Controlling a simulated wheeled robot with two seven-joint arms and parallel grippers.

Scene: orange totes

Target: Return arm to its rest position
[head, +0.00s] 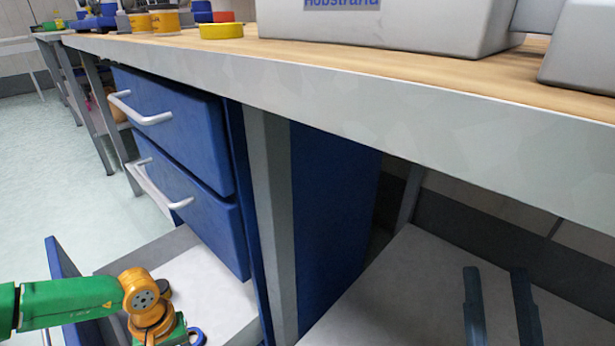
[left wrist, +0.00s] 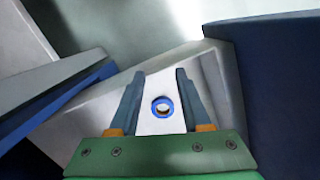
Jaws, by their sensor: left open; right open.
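My left arm, green with an orange joint, reaches over the open bottom drawer (head: 212,287) at the lower left of the head view. In the left wrist view my left gripper (left wrist: 160,73) is open, with its two fingers apart. A small blue ring (left wrist: 171,105) appears between the fingers, lying on the white drawer floor and apart from both. A blue ring-like piece also shows beside the wrist in the head view (head: 199,338). My right gripper (head: 495,270) is open and empty at the lower right, with its dark fingers over a pale surface under the table.
The table (head: 390,112) runs across the top, with a grey bin (head: 400,30) and a yellow roll (head: 222,31) on it. Blue drawers (head: 170,112) with white handles and a grey leg (head: 272,215) stand between my arms. Open floor (head: 40,160) lies to the left.

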